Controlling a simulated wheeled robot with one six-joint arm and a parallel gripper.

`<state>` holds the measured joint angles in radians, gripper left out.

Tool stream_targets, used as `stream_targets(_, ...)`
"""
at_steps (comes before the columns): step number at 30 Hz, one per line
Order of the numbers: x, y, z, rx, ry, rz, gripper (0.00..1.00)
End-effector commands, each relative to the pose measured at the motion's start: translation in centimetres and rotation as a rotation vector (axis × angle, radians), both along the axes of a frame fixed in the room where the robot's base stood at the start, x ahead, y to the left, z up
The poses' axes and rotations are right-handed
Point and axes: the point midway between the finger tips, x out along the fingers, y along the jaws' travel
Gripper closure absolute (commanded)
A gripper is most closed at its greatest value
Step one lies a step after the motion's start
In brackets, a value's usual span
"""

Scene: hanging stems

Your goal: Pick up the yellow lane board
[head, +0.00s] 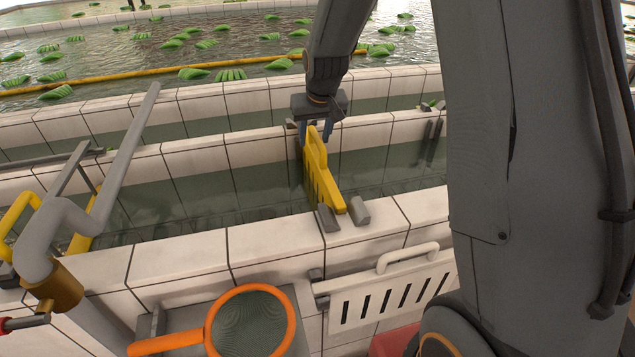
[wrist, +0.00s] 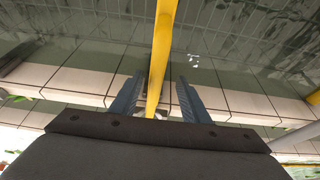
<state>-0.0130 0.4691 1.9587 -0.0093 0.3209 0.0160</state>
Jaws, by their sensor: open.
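The yellow lane board (head: 322,183) stands upright across the water channel, its near end between two grey brackets (head: 344,214) on the tiled wall. It has slots and a loop handle (head: 317,147) on its top edge. My gripper (head: 328,131) is over the board's far part, close to the handle. In the wrist view, my gripper (wrist: 156,100) is open, with one blue finger on each side of the yellow board's top (wrist: 163,55). A gap shows beside the fingers; contact cannot be told. The far end of the board is partly hidden by my gripper.
A white slotted board (head: 390,291) with a handle hangs on the near wall. An orange-rimmed net (head: 250,288) lies at the front. Grey pipes (head: 120,155) stand at the left. Green bunches (head: 230,74) float in the pool behind a yellow boom (head: 130,77).

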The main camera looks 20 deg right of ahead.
Motion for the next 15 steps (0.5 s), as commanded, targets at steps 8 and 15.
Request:
stream_targets(8, 0.8, -0.7, -3.1, -0.001, 0.003, -0.004, 0.58)
stream_targets(15, 1.4, -0.8, -4.4, 0.0, 0.0, -0.005, 0.58)
